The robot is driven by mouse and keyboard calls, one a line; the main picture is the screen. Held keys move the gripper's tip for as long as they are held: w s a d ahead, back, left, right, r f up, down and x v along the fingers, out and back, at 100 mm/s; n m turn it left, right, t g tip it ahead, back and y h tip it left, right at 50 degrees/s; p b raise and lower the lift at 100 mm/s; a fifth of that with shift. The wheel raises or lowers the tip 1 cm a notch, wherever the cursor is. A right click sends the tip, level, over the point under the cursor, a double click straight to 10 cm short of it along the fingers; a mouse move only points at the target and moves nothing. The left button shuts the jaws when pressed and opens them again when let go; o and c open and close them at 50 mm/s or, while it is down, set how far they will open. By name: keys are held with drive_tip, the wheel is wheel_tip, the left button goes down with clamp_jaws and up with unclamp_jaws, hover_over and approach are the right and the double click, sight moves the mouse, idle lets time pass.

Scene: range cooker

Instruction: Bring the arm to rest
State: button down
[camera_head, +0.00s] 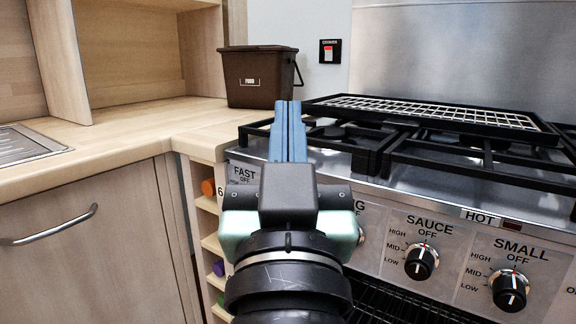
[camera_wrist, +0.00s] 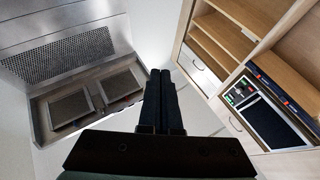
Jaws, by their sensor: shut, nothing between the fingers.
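My gripper (camera_head: 288,106) is raised in front of the range cooker (camera_head: 390,230), at about hob height in the picture. Its blue fingers are together with nothing between them and point up and away from the head camera. In the wrist view the gripper (camera_wrist: 161,74) shows as two dark fingers side by side, with open air beyond them. My wrist and forearm hide part of the cooker's front panel and one of its knobs.
Black pan supports and a wire rack (camera_head: 430,108) lie on the hob. A brown food bin (camera_head: 262,82) stands on the wooden worktop (camera_head: 140,125). Knobs (camera_head: 421,262) stick out of the cooker front. The wrist view shows an extractor hood (camera_wrist: 70,60) and open shelves (camera_wrist: 222,38).

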drive_tip(key=s+r+t+p, duration=0.2)
drive_tip(key=s+r+p, duration=0.2)
drive_tip(key=r, duration=0.5)
drive_tip(key=s+r+t+p, duration=0.2)
drive_tip(key=s+r+p, duration=0.1)
drive_tip(key=r, duration=0.6)
wheel_tip(320, 180, up, 34)
drive_tip(key=p, duration=3.4)
drive_tip(key=shift+f, duration=0.25)
